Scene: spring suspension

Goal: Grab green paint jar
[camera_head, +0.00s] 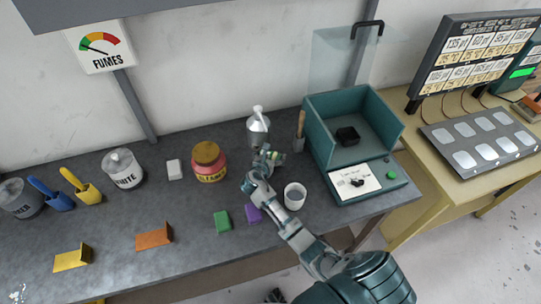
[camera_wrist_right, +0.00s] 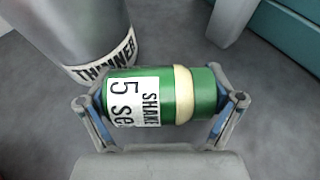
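The green paint jar (camera_wrist_right: 165,95) has a cream band and a white label reading "SHAKE 5 sec". In the wrist view it lies sideways across my right gripper (camera_wrist_right: 160,100), one finger at each end. The fingers are spread wide; whether they press on the jar cannot be told. In the head view the jar (camera_head: 277,159) shows small and partly hidden behind my right gripper (camera_head: 266,165), in front of the thinner can. My left gripper is not in view.
The grey thinner can (camera_head: 258,129) stands close behind the jar and also shows in the wrist view (camera_wrist_right: 75,35). A white cup (camera_head: 295,196) is near my right arm. Green (camera_head: 222,221) and purple (camera_head: 253,213) blocks lie in front.

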